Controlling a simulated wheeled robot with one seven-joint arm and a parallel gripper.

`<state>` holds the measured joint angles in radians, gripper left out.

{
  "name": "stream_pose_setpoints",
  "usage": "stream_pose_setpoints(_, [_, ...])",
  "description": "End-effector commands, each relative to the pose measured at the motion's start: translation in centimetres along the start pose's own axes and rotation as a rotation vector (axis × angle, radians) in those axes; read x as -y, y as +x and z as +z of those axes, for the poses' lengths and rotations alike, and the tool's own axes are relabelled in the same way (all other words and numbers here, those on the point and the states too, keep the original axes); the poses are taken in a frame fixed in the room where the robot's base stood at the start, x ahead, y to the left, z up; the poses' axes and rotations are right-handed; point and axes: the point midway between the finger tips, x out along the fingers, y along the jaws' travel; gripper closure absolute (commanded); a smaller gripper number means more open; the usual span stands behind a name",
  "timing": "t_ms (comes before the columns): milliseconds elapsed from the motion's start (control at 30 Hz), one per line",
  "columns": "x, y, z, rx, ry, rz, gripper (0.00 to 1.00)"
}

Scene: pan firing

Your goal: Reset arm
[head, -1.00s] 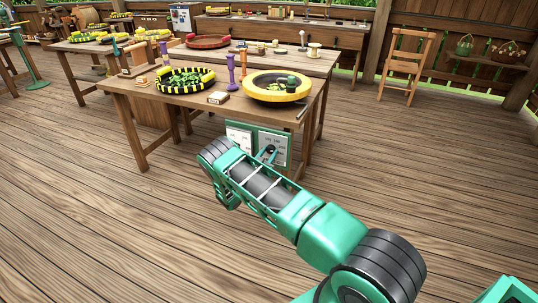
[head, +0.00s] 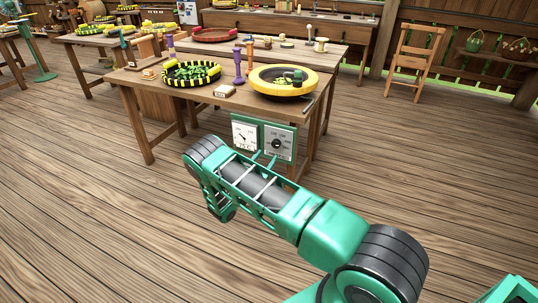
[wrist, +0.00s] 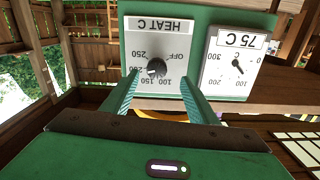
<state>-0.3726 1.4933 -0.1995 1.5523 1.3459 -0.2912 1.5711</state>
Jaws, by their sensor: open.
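My gripper's two green fingers (wrist: 160,92) are open and empty in the wrist view. The dark heat knob (wrist: 157,68) shows in the gap between their tips, apart from them in the picture. In the head view the fingertips (head: 264,160) show just below the knob (head: 277,143), partly hidden by my bent green arm (head: 255,185).
A temperature gauge (wrist: 236,66) beside the knob is labelled 75 C. The panel hangs under a wooden table (head: 215,97) bearing a yellow-rimmed pan (head: 259,84) and a striped tray of green pieces (head: 218,72). Open floor (head: 430,170) lies to the right.

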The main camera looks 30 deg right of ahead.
Motion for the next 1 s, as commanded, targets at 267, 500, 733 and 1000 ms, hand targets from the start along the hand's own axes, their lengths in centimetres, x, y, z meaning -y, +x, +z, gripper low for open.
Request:
stream_pose_setpoints(267, [0.0,-1.9,0.0,0.000,0.000,0.000,0.47])
stream_pose_setpoints(500, [0.0,-1.9,0.1,0.000,0.000,0.000,0.47])
stream_pose_setpoints(733, [0.0,-1.9,0.0,0.000,0.000,0.001,0.47])
stream_pose_setpoints(1000, [-2.0,0.2,-4.2,0.050,-0.010,0.118,0.47])
